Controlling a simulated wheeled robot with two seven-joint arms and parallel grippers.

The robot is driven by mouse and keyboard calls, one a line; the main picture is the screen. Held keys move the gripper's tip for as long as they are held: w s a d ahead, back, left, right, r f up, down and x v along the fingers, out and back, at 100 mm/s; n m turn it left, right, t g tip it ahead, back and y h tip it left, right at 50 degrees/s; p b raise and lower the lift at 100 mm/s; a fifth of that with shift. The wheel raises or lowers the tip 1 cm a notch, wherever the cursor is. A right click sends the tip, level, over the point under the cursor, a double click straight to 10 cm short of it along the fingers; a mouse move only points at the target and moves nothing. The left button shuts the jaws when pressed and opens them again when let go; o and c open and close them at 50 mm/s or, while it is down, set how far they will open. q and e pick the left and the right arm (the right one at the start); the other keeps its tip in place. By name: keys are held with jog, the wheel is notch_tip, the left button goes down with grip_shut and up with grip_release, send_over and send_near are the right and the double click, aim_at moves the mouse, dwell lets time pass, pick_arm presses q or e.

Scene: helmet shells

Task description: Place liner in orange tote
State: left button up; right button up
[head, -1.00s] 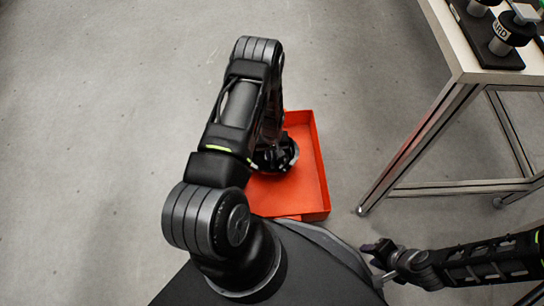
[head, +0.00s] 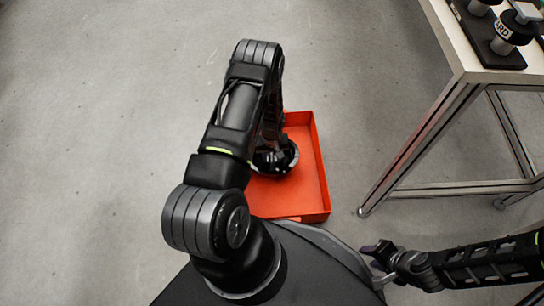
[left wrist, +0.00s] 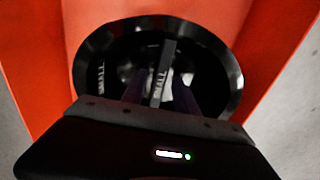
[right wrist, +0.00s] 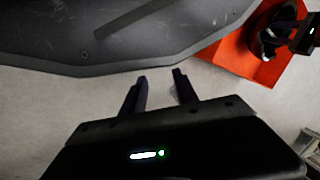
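The liner (left wrist: 205,55) is a round black glossy shell with a rim, a bar across its middle and "SMALL" lettering. In the left wrist view it sits within the walls of the orange tote (left wrist: 275,30). In the head view the liner (head: 290,160) shows in part inside the tote (head: 305,190), under my left arm. My left gripper (left wrist: 158,88) is over the liner with its fingers apart, one on each side of the bar. My right gripper (right wrist: 160,76) is open and empty, away from the tote. Whether the liner rests flat on the tote floor is hard to tell.
A metal-framed table (head: 460,60) stands at the right with black stands and round parts (head: 512,30) on top. The grey floor around the tote is clear. The tote (right wrist: 265,70) also shows at the upper right of the right wrist view.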

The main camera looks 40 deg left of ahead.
aim_at(272, 158)
pick_arm(q)
jog(key=shift+r+p, duration=0.35)
jog(key=shift+r, duration=0.2)
notch_tip(272, 158, up, 11)
jog(key=p, duration=0.4)
jog(key=s+d+r+m+h, duration=0.1)
jog(key=s+d, duration=0.3)
jog(key=d, duration=0.5)
jog(key=s+d+r+m+h, duration=0.1)
jog(key=s+d+r+m, duration=0.2)
jog(key=d, duration=0.7)
jog(key=s+d+r+m+t+h, duration=0.1)
jog(key=s+d+r+m, duration=0.1)
jog(key=s+d, duration=0.5)
jog(key=d+r, duration=0.1)
jog(key=d, duration=0.1)
jog(key=shift+d+m+h, duration=0.3)
jog(key=shift+m+h, duration=0.1)
